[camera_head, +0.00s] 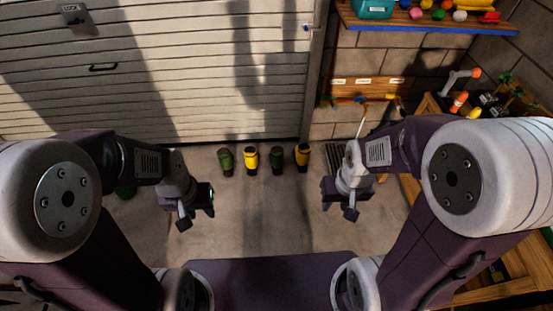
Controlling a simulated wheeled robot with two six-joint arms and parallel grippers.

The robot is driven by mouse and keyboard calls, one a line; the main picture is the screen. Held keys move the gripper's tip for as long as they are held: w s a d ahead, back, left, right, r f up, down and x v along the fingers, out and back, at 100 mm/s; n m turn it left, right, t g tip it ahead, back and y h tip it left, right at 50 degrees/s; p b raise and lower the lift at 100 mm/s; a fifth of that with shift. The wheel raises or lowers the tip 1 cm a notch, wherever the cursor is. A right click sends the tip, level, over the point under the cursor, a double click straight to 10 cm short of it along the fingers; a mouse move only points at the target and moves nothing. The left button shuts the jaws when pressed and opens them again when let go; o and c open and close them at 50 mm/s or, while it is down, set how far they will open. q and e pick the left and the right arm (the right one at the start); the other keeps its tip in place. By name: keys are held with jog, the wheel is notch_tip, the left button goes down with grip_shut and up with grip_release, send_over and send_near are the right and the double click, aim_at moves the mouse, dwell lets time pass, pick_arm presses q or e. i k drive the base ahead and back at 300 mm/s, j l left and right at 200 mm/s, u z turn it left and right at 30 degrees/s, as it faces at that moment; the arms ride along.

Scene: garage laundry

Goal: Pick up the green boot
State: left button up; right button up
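Two green boots stand in a row with two yellow boots on the floor in front of the garage door. One green boot (226,161) is at the row's left end, and the other green boot (277,161) is third from the left. A yellow boot (250,160) stands between them, and another yellow boot (302,157) is at the right end. My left gripper (195,214) hangs to the left of the row and nearer to me. My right gripper (340,207) hangs to the right of it. Both are apart from the boots and hold nothing that I can see. Their finger openings are unclear.
The garage door (190,80) closes off the back. A shelf (430,25) with small items is at the upper right, and a wooden bench (500,285) at the right. The floor (265,220) between my grippers is clear.

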aim_at(275, 154)
jog(key=i+l+z, duration=0.5)
jog(key=i+l, duration=0.95)
jog(key=i, duration=0.15)
jog(key=i+j+u, duration=0.3)
jog(key=j, duration=0.2)
jog(key=i+j+u, duration=0.25)
jog(key=j, duration=0.2)
